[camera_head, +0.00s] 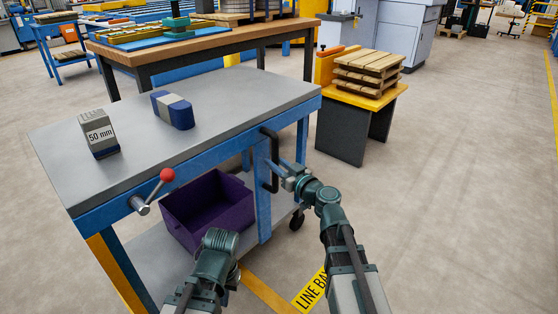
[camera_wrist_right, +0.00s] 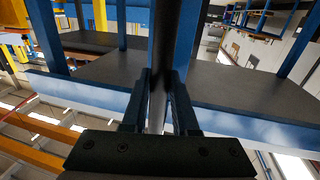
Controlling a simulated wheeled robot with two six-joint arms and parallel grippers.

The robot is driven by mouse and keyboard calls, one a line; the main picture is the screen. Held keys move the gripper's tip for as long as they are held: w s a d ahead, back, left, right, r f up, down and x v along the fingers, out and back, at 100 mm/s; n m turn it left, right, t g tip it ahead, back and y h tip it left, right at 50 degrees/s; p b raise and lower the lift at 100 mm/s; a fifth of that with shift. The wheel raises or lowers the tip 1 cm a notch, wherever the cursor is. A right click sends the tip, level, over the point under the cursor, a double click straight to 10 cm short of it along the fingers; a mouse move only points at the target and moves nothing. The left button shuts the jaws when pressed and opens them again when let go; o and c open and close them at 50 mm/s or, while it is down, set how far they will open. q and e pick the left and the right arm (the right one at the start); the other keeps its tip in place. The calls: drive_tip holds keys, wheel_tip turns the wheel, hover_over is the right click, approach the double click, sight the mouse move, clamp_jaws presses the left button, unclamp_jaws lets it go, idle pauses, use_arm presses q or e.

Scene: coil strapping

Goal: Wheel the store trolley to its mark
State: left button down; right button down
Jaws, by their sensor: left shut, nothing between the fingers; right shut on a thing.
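The store trolley has a grey top (camera_head: 225,92), a blue frame and a lower shelf. A black upright handle (camera_head: 272,165) is on its right end. My right gripper (camera_head: 286,180) is shut on this handle. In the right wrist view, the fingers (camera_wrist_right: 160,105) close around the dark bar (camera_wrist_right: 158,60). My left gripper (camera_head: 222,238) is in front of the trolley, apart from the handle; its fingers are hard to make out. A yellow floor line (camera_head: 265,292) with a "LINE BA" label (camera_head: 312,290) lies by the trolley, partly hidden by my right arm.
A "50 mm" block (camera_head: 99,133) and a blue-and-grey block (camera_head: 172,110) stand on the trolley top. A purple crate (camera_head: 205,212) is on the lower shelf. A red-knobbed lever (camera_head: 167,175) sticks out. A pallet stand (camera_head: 343,130) and workbench (camera_head: 200,42) are behind. Floor at right is clear.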

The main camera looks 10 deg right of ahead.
drive_tip(key=shift+s+a, duration=0.15)
drive_tip(key=shift+a, duration=0.15)
drive_tip(key=c, duration=0.7)
unclamp_jaws()
drive_tip(key=shift+d, duration=0.1)
